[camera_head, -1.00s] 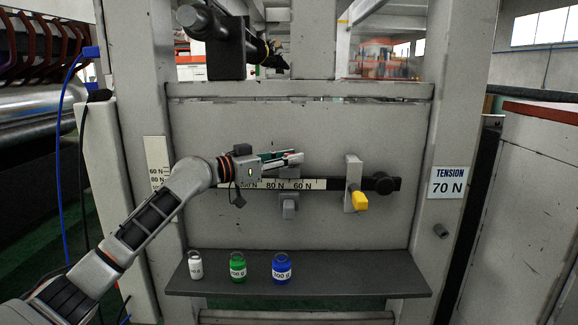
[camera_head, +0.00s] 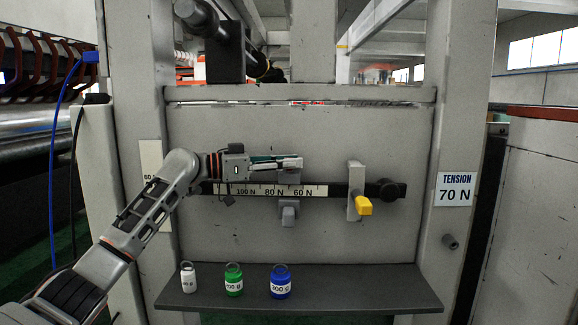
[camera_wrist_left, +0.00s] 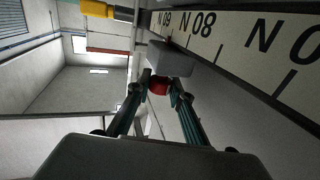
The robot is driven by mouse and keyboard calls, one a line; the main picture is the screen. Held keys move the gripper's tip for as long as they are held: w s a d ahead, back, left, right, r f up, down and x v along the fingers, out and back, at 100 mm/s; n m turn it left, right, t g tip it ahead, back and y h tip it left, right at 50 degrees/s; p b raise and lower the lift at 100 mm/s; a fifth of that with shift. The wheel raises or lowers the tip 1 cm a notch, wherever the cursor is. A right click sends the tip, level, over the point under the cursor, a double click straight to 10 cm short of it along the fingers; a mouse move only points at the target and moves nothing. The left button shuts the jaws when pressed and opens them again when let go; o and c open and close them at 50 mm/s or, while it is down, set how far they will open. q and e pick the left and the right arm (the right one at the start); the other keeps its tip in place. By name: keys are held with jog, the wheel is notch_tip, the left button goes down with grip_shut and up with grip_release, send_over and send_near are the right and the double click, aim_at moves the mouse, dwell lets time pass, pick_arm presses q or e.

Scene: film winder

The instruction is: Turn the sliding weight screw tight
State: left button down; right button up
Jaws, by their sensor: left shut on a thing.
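The sliding weight (camera_head: 289,177) is a grey block on the dark beam with the printed scale (camera_head: 250,190). It sits between the 80 N and 60 N marks. In the left wrist view the grey block (camera_wrist_left: 170,59) has a red screw (camera_wrist_left: 158,85) on its near side. My left gripper (camera_head: 298,163) reaches in from the left, just above the scale. In the wrist view its two green-sided fingers (camera_wrist_left: 160,88) are shut on the red screw. The screw is mostly hidden in the head view. The tension sign (camera_head: 455,190) reads 70 N. My right gripper is not in view.
A grey bracket with a yellow lever (camera_head: 363,206) and a black knob (camera_head: 392,190) are on the beam's right. A grey hanger (camera_head: 288,212) is below the scale. White (camera_head: 188,277), green (camera_head: 233,280) and blue (camera_head: 281,282) weights stand on the shelf (camera_head: 370,290).

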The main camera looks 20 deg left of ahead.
pick_arm(q)
jog(key=shift+f, duration=0.1)
jog(key=c, duration=1.8)
grip_release()
